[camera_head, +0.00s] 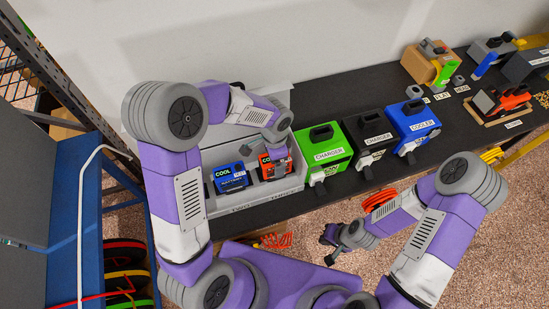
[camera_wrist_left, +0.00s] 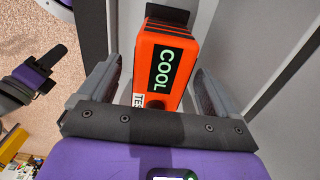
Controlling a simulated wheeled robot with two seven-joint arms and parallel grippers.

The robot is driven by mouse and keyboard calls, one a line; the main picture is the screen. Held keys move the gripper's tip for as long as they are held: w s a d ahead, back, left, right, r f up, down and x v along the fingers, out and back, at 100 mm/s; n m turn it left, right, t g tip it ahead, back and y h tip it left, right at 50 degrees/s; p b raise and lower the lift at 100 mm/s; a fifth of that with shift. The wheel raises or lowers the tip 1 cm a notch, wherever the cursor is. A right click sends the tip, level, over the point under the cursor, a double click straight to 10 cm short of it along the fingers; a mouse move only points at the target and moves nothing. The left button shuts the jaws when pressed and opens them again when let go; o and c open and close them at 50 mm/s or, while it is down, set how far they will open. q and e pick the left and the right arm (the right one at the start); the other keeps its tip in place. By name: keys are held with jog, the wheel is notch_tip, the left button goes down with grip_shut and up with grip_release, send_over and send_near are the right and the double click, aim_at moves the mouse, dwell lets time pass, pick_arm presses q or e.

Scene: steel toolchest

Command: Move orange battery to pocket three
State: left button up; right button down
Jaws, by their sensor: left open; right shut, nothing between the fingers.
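The orange battery (camera_head: 264,167) stands upright in the light grey tray (camera_head: 302,183), right of a blue battery (camera_head: 230,178). In the left wrist view the orange battery (camera_wrist_left: 168,62) shows its "COOL" label between the two fingers of my left gripper (camera_wrist_left: 156,90). The gripper is open, with a visible gap to the finger on the right. In the head view my left gripper (camera_head: 277,152) is over the orange battery and partly hides it. My right gripper (camera_head: 330,243) is shut and empty, in front of the bench.
Green (camera_head: 322,150), black (camera_head: 370,137) and blue (camera_head: 412,120) chargers stand in a row right of the tray on the dark bench (camera_head: 450,130). Tools on holders stand farther right. A blue cart (camera_head: 75,220) is at the left.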

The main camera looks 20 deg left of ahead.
pick_arm(q)
notch_tip(320, 180, up, 7)
jog(key=shift+f+p, duration=0.1)
jog(key=shift+p, duration=0.4)
dwell(0.5)
